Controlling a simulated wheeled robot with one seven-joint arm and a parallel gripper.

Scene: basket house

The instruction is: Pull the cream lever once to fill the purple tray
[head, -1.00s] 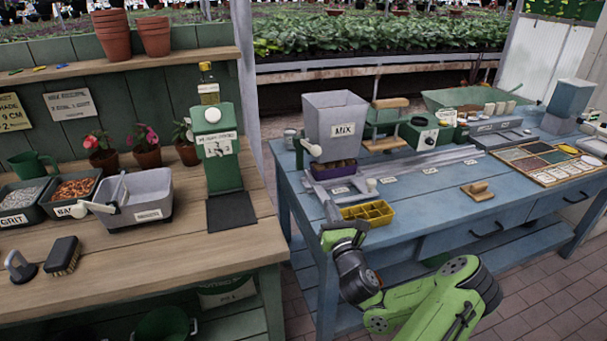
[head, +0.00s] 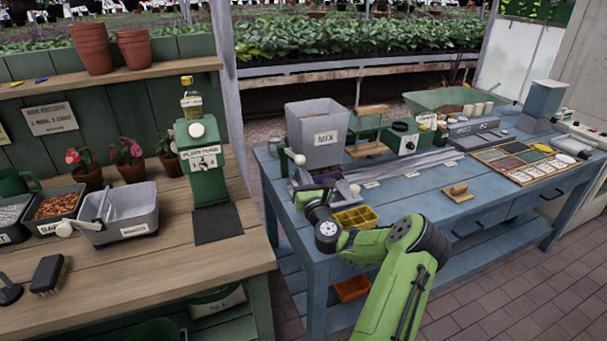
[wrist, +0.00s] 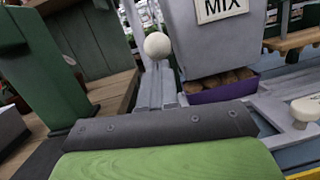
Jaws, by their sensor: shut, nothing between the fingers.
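The cream lever knob (head: 299,159) sits on an arm at the left of the grey MIX hopper (head: 317,130). In the wrist view the knob (wrist: 157,46) is a round ball above the left rail, in front of and apart from my gripper. The purple tray (wrist: 222,92) is under the hopper, with brown lumps showing in it. My gripper (head: 308,195) is shut and empty, low at the bench's left front, below the knob and left of the yellow tray. Its fingertips are hard to make out.
A yellow divided tray (head: 355,217) lies right of my gripper on the blue bench (head: 420,200). Another cream knob (wrist: 305,108) stands right of the purple tray. The wooden bench with the green dispenser (head: 203,165) is to the left, across a gap.

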